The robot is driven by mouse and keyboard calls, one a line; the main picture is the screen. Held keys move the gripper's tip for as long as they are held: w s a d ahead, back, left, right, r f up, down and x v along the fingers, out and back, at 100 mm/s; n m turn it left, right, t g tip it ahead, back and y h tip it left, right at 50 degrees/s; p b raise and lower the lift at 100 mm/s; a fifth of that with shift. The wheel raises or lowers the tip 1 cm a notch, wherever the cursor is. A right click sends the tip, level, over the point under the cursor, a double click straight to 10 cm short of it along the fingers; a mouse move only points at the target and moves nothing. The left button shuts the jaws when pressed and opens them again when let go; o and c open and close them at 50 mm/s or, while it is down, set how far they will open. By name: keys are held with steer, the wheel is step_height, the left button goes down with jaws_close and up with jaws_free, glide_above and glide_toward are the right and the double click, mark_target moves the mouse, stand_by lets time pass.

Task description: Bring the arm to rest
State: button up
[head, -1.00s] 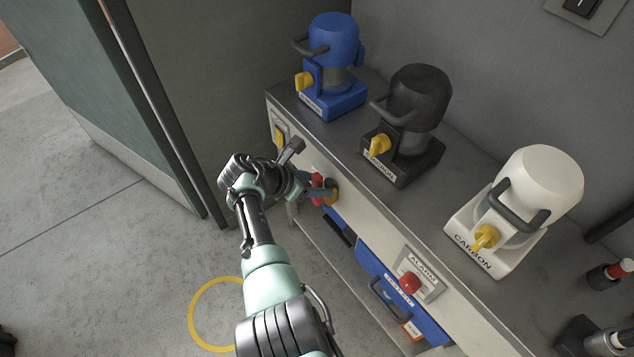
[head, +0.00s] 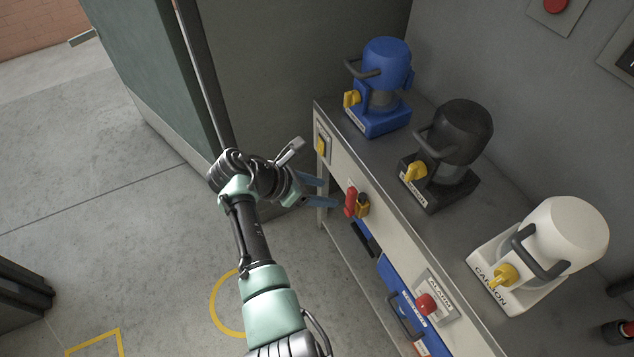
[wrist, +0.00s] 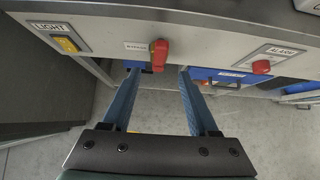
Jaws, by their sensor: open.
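My gripper (head: 328,192) is open and empty in front of the bench's front panel. Its two blue fingers also show in the wrist view (wrist: 158,88), spread apart with bare floor between them. A red handle (head: 350,202) on the panel lies just beyond the fingertips, apart from them. In the wrist view the red handle (wrist: 159,55) hangs downward beside a label that seems to read BYPASS. A yellow and dark part (head: 362,206) sits beside it in the head view. My arm reaches up from the bottom of the head view, bent at the wrist.
The bench (head: 462,208) bears blue (head: 385,65), black (head: 462,135) and white (head: 565,235) pump-like units. The panel holds a yellow LIGHT switch (wrist: 67,45) and a red ALARM button (wrist: 261,67). A green door (head: 140,60) stands left. Floor (head: 110,220) is open left of my arm.

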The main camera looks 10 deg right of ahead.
steer(key=shift+s+a+r, duration=0.15)
steer(key=shift+a+r, duration=0.35)
steer(key=shift+r, duration=0.1)
